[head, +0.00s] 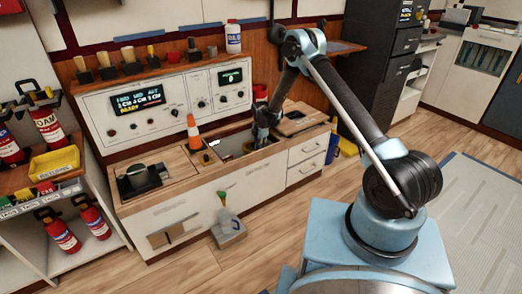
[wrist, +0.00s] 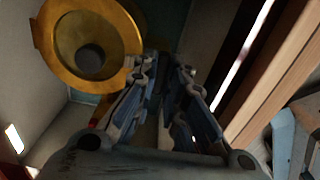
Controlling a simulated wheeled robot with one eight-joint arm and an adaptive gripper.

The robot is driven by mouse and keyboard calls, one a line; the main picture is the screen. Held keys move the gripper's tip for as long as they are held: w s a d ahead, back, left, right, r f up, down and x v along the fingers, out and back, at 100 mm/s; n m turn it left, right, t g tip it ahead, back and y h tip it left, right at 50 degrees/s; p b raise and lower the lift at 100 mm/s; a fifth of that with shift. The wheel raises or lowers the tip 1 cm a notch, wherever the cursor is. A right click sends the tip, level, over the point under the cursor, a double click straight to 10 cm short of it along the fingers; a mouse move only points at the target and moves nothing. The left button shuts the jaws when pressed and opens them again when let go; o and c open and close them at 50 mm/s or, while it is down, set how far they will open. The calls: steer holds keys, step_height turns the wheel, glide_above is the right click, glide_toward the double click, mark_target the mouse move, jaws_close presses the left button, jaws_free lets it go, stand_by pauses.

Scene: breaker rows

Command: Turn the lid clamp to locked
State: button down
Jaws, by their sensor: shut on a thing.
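My gripper (head: 262,134) reaches down into an open well (head: 232,148) in the wooden counter in the head view. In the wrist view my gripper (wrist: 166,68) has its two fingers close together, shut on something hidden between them. A yellow round flange (wrist: 62,32) with a dark hole lies just left of the fingertips there. A small red part shows below it. I cannot tell whether these belong to the lid clamp. I cannot make out the clamp or its position in either view.
An orange cone (head: 193,132) stands on the counter left of the well. A black appliance (head: 140,178) sits further left. A control panel (head: 165,103) runs behind. In the wrist view a wooden edge (wrist: 275,75) passes close right of the fingers. Walls surround the gripper.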

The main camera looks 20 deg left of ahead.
steer(key=shift+s+a, duration=0.1)
steer(key=c, duration=1.6)
jaws_free()
steer(key=shift+c, duration=0.2)
step_height(320, 180, up, 12)
